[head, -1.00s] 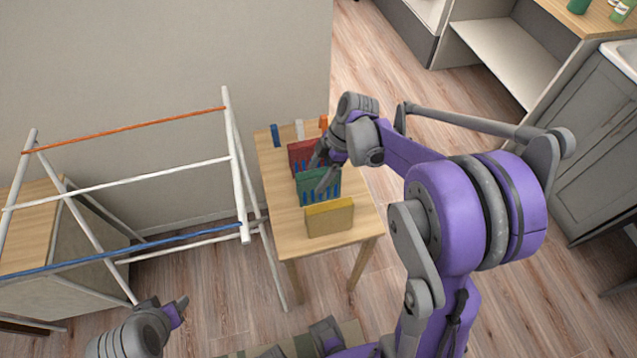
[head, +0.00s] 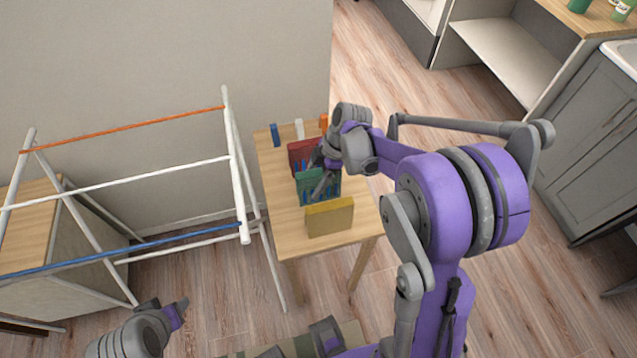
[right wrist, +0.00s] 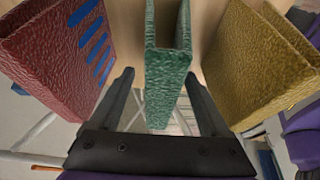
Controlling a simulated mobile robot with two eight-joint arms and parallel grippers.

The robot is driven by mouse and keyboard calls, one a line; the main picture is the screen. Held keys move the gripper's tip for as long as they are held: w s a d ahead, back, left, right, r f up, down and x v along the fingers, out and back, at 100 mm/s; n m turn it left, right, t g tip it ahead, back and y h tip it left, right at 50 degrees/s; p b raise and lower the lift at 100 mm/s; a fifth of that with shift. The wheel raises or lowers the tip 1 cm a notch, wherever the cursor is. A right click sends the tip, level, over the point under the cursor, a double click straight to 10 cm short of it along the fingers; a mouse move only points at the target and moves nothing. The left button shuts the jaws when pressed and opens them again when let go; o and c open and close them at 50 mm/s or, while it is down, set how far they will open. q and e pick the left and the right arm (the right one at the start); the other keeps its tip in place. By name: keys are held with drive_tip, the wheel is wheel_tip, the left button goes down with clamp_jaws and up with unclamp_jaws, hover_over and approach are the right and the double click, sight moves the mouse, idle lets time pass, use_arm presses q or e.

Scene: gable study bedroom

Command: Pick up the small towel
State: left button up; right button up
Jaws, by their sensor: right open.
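Three folded towels stand upright on a small wooden table (head: 275,195): a red one with blue stripes (head: 298,150), a green one (head: 305,184) and a yellow one (head: 330,217). Which is meant by the small towel, I cannot tell. My right gripper (head: 318,178) is open at the green towel and partly hides it. In the right wrist view, the green towel (right wrist: 168,90) reaches between the two open fingers, with the red towel (right wrist: 55,60) to the left and the yellow towel (right wrist: 255,65) to the right. My left gripper (head: 181,310) is low at the left, away from the table.
A drying rack with an orange rail (head: 120,131), white rails and a blue rail (head: 150,246) stands left of the table. Small blue (head: 275,134), white (head: 299,129) and orange (head: 323,122) items stand at the table's back. Grey cabinets (head: 590,180) are at the right.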

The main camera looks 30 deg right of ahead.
clamp_jaws()
idle(0.5)
